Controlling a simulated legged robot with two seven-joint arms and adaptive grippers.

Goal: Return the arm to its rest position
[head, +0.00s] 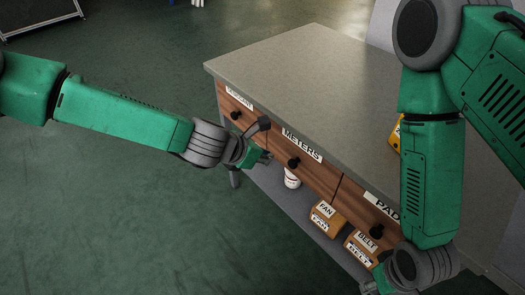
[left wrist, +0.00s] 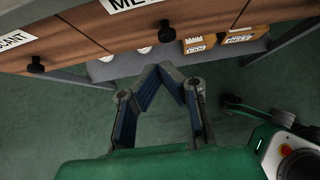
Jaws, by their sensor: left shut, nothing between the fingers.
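My left arm reaches in from the left, with my left gripper (head: 262,157) in front of the bench, near the METERS drawer (head: 290,152). In the left wrist view my left gripper (left wrist: 160,72) has its fingertips together, with nothing between them. It is below the drawer fronts and apart from the knobs as far as I can tell. My right arm hangs down at the right of the head view. My right gripper (head: 376,286) is at the bottom edge, partly cut off, and its fingers do not show clearly.
The grey bench top (head: 300,75) is mostly clear. The drawer fronts with black knobs look shut. On the lower shelf stand a white container (head: 292,178), a FAN box (head: 325,217) and a BELT box (head: 363,246). A yellow item (head: 395,134) shows behind my right arm. Green floor (head: 130,210) is open at left.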

